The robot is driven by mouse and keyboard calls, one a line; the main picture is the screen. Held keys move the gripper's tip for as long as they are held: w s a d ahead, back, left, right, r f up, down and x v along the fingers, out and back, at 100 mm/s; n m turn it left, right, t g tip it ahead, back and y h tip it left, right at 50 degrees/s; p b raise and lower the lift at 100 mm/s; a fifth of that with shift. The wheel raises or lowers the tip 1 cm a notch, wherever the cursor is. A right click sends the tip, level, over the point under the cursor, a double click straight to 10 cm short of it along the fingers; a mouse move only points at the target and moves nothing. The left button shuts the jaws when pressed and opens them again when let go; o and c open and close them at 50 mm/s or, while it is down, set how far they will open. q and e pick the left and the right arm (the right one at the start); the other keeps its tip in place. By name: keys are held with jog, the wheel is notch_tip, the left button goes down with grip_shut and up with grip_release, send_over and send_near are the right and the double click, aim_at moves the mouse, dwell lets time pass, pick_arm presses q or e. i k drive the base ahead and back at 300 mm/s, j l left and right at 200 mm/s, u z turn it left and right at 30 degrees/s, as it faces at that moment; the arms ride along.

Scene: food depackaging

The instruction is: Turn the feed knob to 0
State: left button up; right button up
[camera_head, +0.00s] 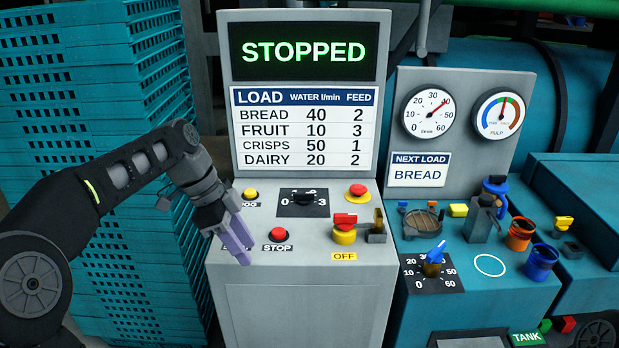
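The feed knob (305,196) is a small black knob on a dark plate (290,209) on the grey control desk. A 3 shows at the plate's lower right and a mark like a 0 at its lower left. The knob's pointer is too dark and small to read. My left gripper (240,246), with purple fingers, hangs over the desk's left front, left of the knob and apart from it. Its fingers overlap in this view, so their gap cannot be judged. It partly hides a label. My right gripper is not in view.
A red STOP button (278,234), a yellow button (250,194), a red-on-yellow button (358,191) and a red-handled OFF switch (345,222) surround the knob. The screen (304,52) reads STOPPED. The load table (305,130) lists BREAD feed 2; the card (418,175) says BREAD.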

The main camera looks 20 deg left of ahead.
aim_at(303, 199)
jog(key=i, duration=1.1)
